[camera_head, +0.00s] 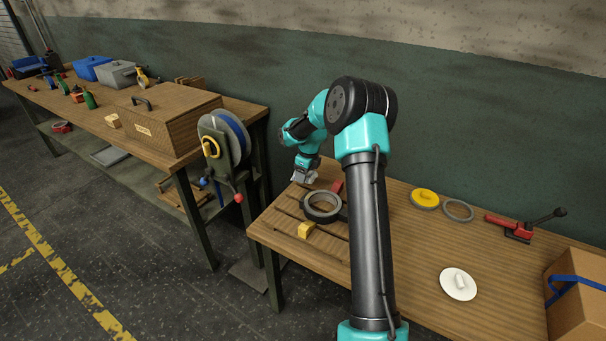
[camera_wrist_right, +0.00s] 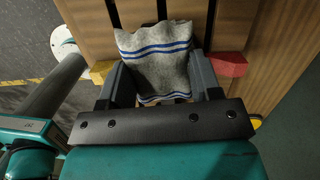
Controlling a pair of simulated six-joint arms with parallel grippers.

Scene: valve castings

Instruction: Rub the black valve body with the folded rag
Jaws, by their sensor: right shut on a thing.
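My right gripper (camera_head: 304,171) is at the back left of the right-hand table, low over the slatted wood. In the right wrist view, the right gripper (camera_wrist_right: 160,78) is shut on the folded rag (camera_wrist_right: 158,55), a grey cloth with blue and white stripes. In the head view the rag (camera_head: 311,178) shows only as a small pale patch below the fingers. A dark round body with a wide ring (camera_head: 323,207) lies nearer the front, apart from the gripper. It looks like the black valve body; my forearm hides its right side. My left gripper is not in view.
A yellow block (camera_head: 305,229) and a red block (camera_head: 337,186) lie by the slats. Rings (camera_head: 458,210), a red clamp (camera_head: 520,228), a white disc (camera_head: 458,284) and a cardboard box (camera_head: 577,295) are to the right. A second bench (camera_head: 155,165) stands left across a floor gap.

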